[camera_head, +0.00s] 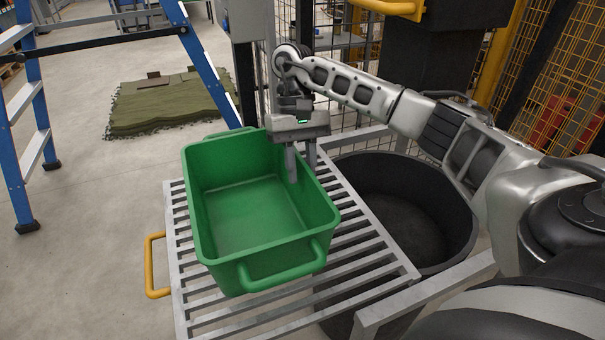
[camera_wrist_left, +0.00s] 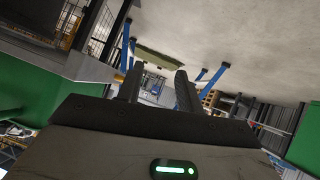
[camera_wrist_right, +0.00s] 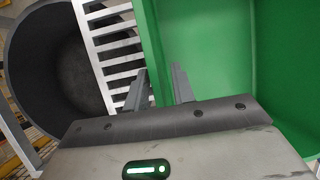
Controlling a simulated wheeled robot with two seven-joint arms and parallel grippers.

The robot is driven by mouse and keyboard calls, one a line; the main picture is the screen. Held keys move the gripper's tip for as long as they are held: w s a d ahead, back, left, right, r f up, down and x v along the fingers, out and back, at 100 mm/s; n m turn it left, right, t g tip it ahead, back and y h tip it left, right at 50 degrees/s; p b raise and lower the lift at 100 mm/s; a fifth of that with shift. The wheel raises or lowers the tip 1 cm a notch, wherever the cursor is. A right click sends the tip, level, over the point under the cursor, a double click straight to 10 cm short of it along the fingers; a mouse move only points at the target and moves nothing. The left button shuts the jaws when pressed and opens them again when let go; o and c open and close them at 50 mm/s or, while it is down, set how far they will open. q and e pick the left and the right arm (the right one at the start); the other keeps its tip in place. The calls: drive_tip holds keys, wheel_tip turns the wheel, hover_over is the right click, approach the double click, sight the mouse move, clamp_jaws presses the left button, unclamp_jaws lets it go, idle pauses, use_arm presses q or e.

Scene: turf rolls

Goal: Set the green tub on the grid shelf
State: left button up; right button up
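The green tub (camera_head: 255,205) is upright over the grid shelf (camera_head: 350,262) of grey slats and appears to rest on it. I cannot see its underside. A handle sticks out at its near end. My right gripper (camera_head: 302,165) is at the tub's far right wall, fingers pointing down, one inside the tub and one outside. In the right wrist view the fingers (camera_wrist_right: 160,88) stand apart with the tub wall (camera_wrist_right: 147,45) between them, with a gap showing. My left gripper (camera_wrist_left: 157,80) shows only in its wrist view, open and empty.
A black round bin (camera_head: 400,205) stands right of the shelf, below my right arm. A yellow handle (camera_head: 151,265) juts from the shelf's left side. A blue ladder (camera_head: 205,60) and a stack of turf (camera_head: 165,103) are behind.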

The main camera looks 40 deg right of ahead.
drive_tip(key=p+v, duration=0.1)
drive_tip(key=v, duration=0.3)
drive_tip(key=shift+r+p, duration=0.3)
drive_tip(key=shift+w+d+r, duration=0.15)
drive_tip(key=shift+w+r, duration=0.05)
drive_tip(key=shift+r, duration=0.1)
use_arm(q)
drive_tip(key=shift+s+a+r, duration=0.2)
drive_tip(key=shift+a+r, duration=0.15)
drive_tip(key=shift+r, duration=0.4)
